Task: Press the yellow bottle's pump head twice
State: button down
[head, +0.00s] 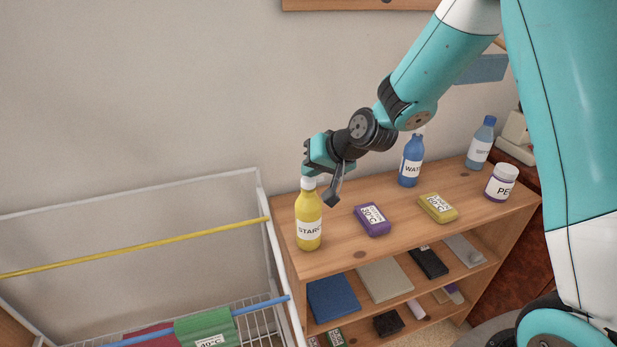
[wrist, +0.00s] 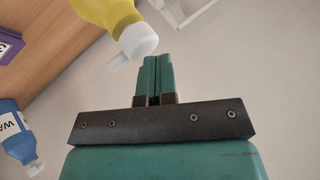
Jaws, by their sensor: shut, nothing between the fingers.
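The yellow bottle (head: 309,221) stands upright at the left end of the wooden shelf top, its label reading "STARC". Its white pump head (head: 308,184) is on top. In the wrist view the yellow bottle (wrist: 103,11) and the white pump head (wrist: 138,41), with its short nozzle, show near the top. My gripper (head: 307,171) is shut and empty, with its fingertips just above the pump head in the head view. In the wrist view the closed fingers (wrist: 155,62) end close beside the pump head. I cannot tell whether they touch.
A purple box (head: 372,219), a yellow box (head: 438,208), a blue bottle (head: 410,165), a second blue bottle (head: 481,145) and a white jar (head: 501,183) stand on the shelf top (head: 340,255). A drying rack (head: 262,200) adjoins at left.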

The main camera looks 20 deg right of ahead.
jog(key=shift+f, duration=0.35)
jog(key=shift+r, duration=0.1)
dwell(0.3)
jog(key=shift+r+p, duration=0.75)
jog(key=shift+r, duration=0.45)
jog(key=shift+r, duration=0.1)
notch_tip(320, 180, up, 5)
jog(key=p, duration=0.3)
jog(key=shift+d+p, duration=0.1)
jog(key=shift+p, duration=0.2)
dwell(1.9)
